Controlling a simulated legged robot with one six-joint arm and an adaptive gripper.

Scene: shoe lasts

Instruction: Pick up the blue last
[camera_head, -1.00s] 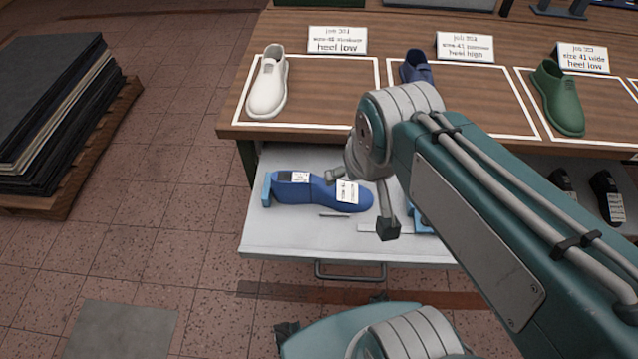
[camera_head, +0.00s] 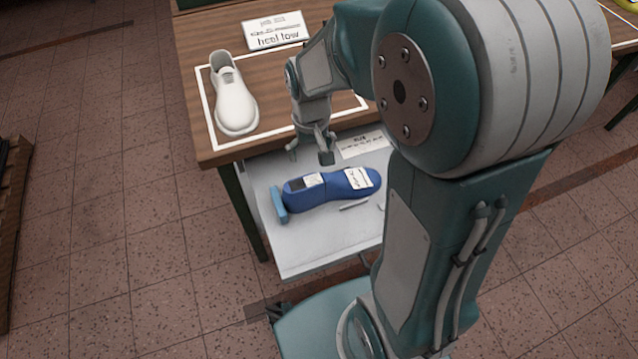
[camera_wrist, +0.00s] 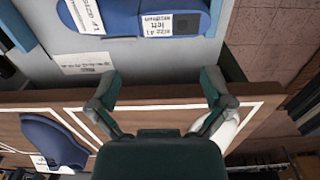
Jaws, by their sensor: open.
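The blue last (camera_head: 335,190) lies on its side in the open drawer (camera_head: 315,248), with white labels on it and its toe to the right. In the wrist view part of the blue last (camera_wrist: 122,24) shows along the top edge, the rest cut off. My gripper (camera_head: 309,154) is open and empty. It hangs beyond the last, near the table's front edge and the back of the drawer. In the wrist view my gripper's fingers (camera_wrist: 160,78) are spread apart, with the table edge between them and the last farther up the picture.
A white shoe (camera_head: 235,104) stands in a white-outlined area on the table (camera_head: 212,150) behind the drawer. A light-blue block (camera_head: 278,205) sits by the last's heel end. A label card (camera_head: 362,144) lies at the drawer's back. A blue shoe (camera_wrist: 50,142) shows in the wrist view.

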